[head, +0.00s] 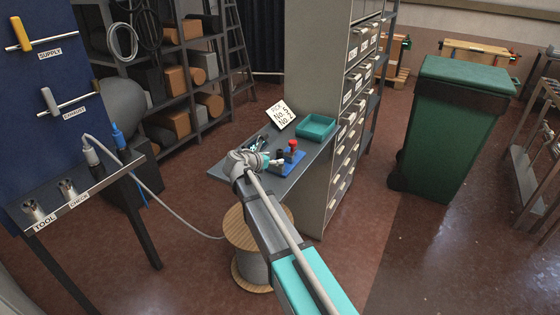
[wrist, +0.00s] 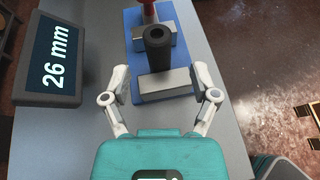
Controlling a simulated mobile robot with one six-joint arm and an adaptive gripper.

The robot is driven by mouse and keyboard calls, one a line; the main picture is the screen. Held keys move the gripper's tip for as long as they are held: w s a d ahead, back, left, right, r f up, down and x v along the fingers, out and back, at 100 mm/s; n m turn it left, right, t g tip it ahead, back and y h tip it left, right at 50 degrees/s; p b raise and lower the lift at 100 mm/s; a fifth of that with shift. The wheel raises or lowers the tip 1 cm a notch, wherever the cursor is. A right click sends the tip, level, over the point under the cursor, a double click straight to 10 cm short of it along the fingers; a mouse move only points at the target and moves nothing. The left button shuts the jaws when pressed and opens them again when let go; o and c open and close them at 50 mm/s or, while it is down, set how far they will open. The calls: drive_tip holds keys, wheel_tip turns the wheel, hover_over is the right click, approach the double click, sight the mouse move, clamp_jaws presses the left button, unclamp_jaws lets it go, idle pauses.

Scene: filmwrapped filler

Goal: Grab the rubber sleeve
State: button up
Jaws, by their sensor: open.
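The rubber sleeve appears to be the black hollow cylinder (wrist: 158,50) in the wrist view. It stands upright by a grey metal block (wrist: 168,84) on a blue base (wrist: 122,20). In the head view the dark sleeve (head: 280,153) is small and partly hidden by my gripper. My gripper (wrist: 160,76) is open and empty. Its two fingers are apart on either side of the block in the picture, with the sleeve just beyond the fingertips. It also shows above the bench in the head view (head: 274,159). I cannot tell how high the fingertips are above the block.
A red-topped part (head: 292,146) stands behind the sleeve. A display reading "26 mm" (wrist: 54,60) stands left on the grey bench (head: 228,170). A teal tray (head: 316,127) and a paper sign (head: 280,115) are at the back. A drawer cabinet (head: 318,70) rises close on the right.

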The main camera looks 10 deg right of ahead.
sight(278, 158)
drive_tip(key=b+x, duration=0.1)
drive_tip(key=x, duration=0.2)
drive_tip(key=shift+f, duration=0.3)
drive_tip(key=shift+w+d+f, duration=0.1)
drive_tip(key=shift+w+d, duration=0.25)
drive_tip(key=shift+w, duration=0.05)
drive_tip(key=shift+c, duration=0.3)
clamp_jaws()
